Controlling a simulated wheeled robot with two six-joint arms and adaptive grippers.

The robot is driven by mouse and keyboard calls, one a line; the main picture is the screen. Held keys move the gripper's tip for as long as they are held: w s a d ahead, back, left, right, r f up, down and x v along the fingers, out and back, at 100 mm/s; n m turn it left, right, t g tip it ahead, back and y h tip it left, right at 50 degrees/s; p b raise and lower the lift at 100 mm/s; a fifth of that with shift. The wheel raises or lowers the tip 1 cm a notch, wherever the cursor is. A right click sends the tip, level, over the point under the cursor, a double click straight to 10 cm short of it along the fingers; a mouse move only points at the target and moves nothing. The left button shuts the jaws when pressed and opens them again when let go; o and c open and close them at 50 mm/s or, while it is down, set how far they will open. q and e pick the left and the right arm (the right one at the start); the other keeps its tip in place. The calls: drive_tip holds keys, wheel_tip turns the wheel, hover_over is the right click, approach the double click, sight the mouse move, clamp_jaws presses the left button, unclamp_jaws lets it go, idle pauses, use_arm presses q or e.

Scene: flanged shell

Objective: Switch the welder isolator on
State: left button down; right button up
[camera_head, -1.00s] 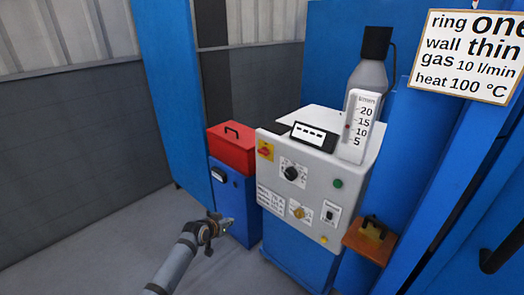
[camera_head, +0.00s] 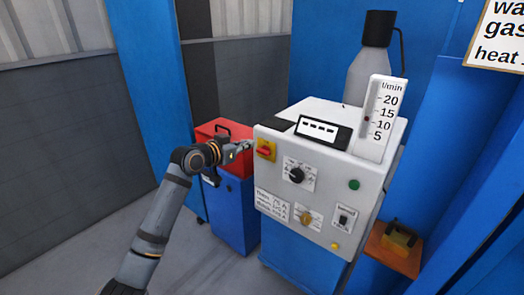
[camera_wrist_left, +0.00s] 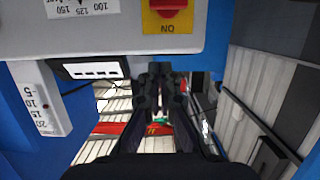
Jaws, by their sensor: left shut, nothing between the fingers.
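The welder isolator (camera_head: 265,150) is a red handle on a yellow plate at the upper left of the welder's grey front panel (camera_head: 320,196). In the head view the handle looks roughly horizontal. In the left wrist view the isolator (camera_wrist_left: 167,22) is cut off by the top edge, and the word ON shows upside down on its plate. My left gripper (camera_head: 244,147) is shut and empty, just left of the isolator, close to it. It also shows in the left wrist view (camera_wrist_left: 160,78), below the plate in the picture. Contact cannot be told.
The panel also carries a black knob (camera_head: 297,175), a yellow knob (camera_head: 306,218), a green button (camera_head: 354,185) and a small switch (camera_head: 343,217). A red box (camera_head: 228,131) on a blue cabinet (camera_head: 236,205) stands behind my left gripper. A flow gauge (camera_head: 383,115) stands on top.

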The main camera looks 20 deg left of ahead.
use_arm(q)
hover_over(264, 152)
drive_tip(key=s, duration=0.3)
drive_tip(key=shift+w+f, duration=0.15)
drive_tip(key=shift+f, duration=0.65)
drive_tip(key=f, duration=0.2)
drive_tip(key=shift+w+f+p, duration=0.3)
drive_tip(key=shift+w, duration=0.1)
drive_tip(key=shift+f, duration=0.85)
use_arm(e)
drive_tip(key=shift+w+a+r, duration=0.2)
drive_tip(key=shift+a+r, duration=0.1)
drive_tip(key=shift+a, duration=0.05)
drive_tip(key=shift+d, duration=0.15)
use_arm(q)
drive_tip(key=shift+d+f, duration=0.1)
use_arm(e)
drive_tip(key=shift+f, duration=0.15)
